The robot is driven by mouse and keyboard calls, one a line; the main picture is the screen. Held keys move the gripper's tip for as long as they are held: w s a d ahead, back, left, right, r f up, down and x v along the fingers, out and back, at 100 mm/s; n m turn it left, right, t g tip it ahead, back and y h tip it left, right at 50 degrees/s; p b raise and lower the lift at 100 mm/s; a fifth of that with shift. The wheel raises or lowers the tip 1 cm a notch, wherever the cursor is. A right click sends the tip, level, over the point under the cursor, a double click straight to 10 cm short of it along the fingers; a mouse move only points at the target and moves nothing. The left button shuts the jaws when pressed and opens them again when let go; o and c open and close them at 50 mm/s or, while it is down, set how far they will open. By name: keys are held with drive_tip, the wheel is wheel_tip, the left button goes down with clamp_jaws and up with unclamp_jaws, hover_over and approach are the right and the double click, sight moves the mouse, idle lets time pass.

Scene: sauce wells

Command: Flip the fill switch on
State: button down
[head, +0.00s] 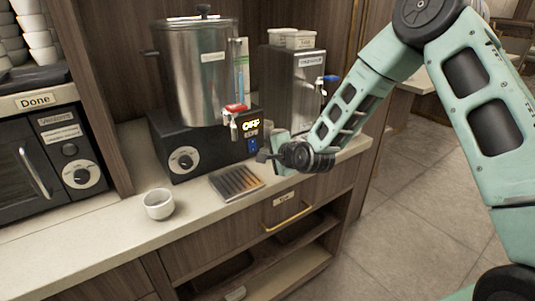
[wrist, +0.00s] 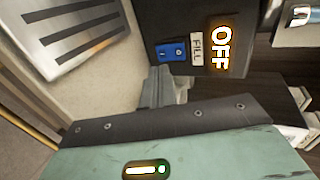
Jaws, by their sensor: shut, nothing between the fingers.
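The fill switch (head: 253,145) is a small blue rocker on the front of the black base (head: 188,161) under the steel urn (head: 205,75). In the wrist view the switch (wrist: 171,52) sits beside a FILL label (wrist: 196,50) and a glowing OFF sign (wrist: 220,48). My gripper (wrist: 163,82) is shut and empty, its tips just short of the switch in the picture; I cannot tell whether they touch the panel. In the head view my gripper (head: 263,156) is just right of and below the switch.
A slatted drip tray (head: 237,181) lies on the counter in front of the base, with a white cup (head: 158,204) to its left. The urn's red-handled tap (head: 235,110) hangs above. A second steel dispenser (head: 292,85) stands to the right. A microwave (head: 45,150) is at left.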

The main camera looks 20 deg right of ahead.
drive_tip(key=b+v, duration=0.1)
drive_tip(key=v, duration=0.8)
drive_tip(key=shift+s+d, duration=0.1)
drive_tip(key=shift+d, duration=0.05)
